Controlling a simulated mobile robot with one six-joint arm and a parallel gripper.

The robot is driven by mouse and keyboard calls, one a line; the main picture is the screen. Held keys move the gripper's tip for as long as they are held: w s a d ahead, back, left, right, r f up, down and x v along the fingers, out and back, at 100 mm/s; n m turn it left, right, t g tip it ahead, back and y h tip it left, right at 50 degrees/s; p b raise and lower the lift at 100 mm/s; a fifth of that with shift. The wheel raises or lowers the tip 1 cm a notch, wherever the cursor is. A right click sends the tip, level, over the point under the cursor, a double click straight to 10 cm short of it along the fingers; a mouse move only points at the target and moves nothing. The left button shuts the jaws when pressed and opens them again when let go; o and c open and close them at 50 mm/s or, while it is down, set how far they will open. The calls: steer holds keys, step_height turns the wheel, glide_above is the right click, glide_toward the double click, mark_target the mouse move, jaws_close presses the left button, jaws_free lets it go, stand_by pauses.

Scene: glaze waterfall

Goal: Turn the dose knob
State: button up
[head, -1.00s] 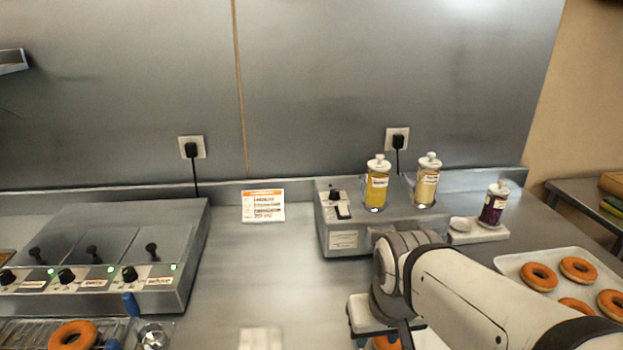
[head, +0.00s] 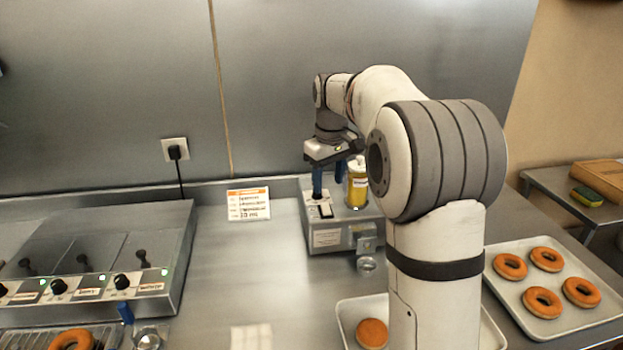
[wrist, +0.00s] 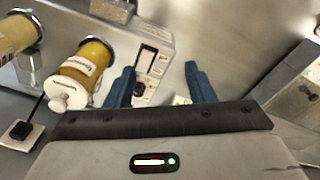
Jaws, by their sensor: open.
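The grey dispenser box (head: 326,239) stands against the back wall. In the wrist view its black dose knob (wrist: 139,89) shows beside the inner side of the left finger, seemingly closer to it than to the right finger. The knob is hidden behind my gripper in the head view. My gripper (head: 328,188) points down over the left end of the box, its blue fingers apart. It also shows open and empty in the wrist view (wrist: 160,66). I cannot tell whether a finger touches the knob.
A yellow jar (head: 357,192) with a white lid stands on the box close right of my gripper; it also shows in the wrist view (wrist: 83,66). A label card (head: 248,204) stands left. A doughnut tray (head: 535,318) is at right. The counter's middle is clear.

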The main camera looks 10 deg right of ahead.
steer(key=w+f+n+p, duration=0.1)
steer(key=w, duration=0.3)
steer(key=w+f+n+p, duration=0.1)
steer(key=w, duration=0.3)
steer(key=w+n+g+p, duration=0.1)
steer(key=w, duration=0.4)
steer(key=shift+w+f, duration=0.1)
steer(key=shift+f, duration=0.3)
steer(key=shift+w+f, duration=0.2)
steer(key=shift+w, duration=0.1)
steer(key=shift+w+f, duration=0.25)
steer(key=shift+f, duration=0.15)
step_height(320, 180, down, 7)
steer(key=shift+f+p, duration=0.15)
steer(key=shift+p, duration=0.25)
steer(key=shift+c, duration=0.6)
steer(key=c, duration=0.8)
steer(key=shift+c, duration=0.2)
